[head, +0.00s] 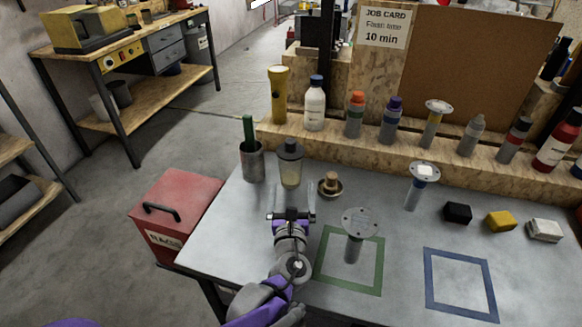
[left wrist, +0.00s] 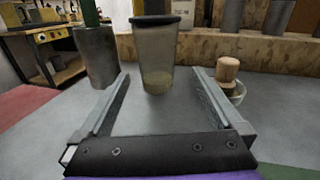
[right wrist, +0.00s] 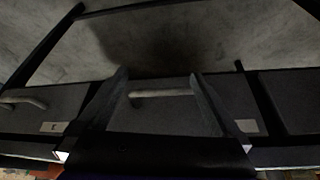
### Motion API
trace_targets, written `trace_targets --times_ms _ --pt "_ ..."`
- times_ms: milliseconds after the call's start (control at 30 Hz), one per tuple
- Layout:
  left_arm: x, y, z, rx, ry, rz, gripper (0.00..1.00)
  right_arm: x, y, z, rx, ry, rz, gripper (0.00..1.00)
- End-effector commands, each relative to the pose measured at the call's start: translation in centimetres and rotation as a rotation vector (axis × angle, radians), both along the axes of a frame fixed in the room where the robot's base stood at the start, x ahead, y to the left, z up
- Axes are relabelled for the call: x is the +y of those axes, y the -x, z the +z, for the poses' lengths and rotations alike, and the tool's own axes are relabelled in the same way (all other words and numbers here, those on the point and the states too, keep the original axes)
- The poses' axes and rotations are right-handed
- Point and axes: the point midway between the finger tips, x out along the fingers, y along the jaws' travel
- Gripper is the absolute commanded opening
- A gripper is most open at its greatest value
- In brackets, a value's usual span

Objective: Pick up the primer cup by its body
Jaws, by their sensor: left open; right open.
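The primer cup appears to be the translucent cup with a dark lid and a little pale liquid low inside (head: 290,169). It stands upright on the grey worktop. It also shows in the left wrist view (left wrist: 157,62), upright and centred ahead of the fingers. My left gripper (head: 291,194) is open and empty, with a fingertip towards each side of the cup's body. The cup stands at or just beyond the tips; I see no contact. My right gripper (right wrist: 158,75) is open and empty, in front of dark drawer fronts with handles, away from the cup.
A metal pot with a green handle (head: 252,163) stands close left of the cup. A small bowl with a wooden knob (head: 330,187) sits close right. A wooden ledge (head: 345,150) with several bottles runs behind. A round-topped stand (head: 361,222) is in the green square.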

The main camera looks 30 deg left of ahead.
Motion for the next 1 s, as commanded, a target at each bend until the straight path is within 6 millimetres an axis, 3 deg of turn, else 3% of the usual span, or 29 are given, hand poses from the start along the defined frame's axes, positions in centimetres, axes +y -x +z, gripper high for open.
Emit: trace_targets --times_ms 100,367,667,900,1000 --pt "1.0 -1.7 -0.1 0.001 -0.001 0.002 1.0 0.0 0.0 -0.3 0.001 0.0 0.0 1.0" --pt "1.9 -3.1 -0.1 0.0 0.0 0.001 1.0 0.0 0.0 -0.4 0.001 0.0 0.0 1.0" --pt "4.2 -6.5 -0.4 0.0 0.001 0.002 1.0 0.0 0.0 -1.1 0.004 0.0 0.0 1.0" --pt "4.3 -6.9 -0.3 0.0 0.002 0.0 1.0 0.0 0.0 -1.0 0.004 0.0 0.0 1.0" --pt "4.3 -6.9 -0.3 0.0 0.002 0.0 0.86 0.0 0.0 -1.0 0.004 0.0 0.0 1.0"
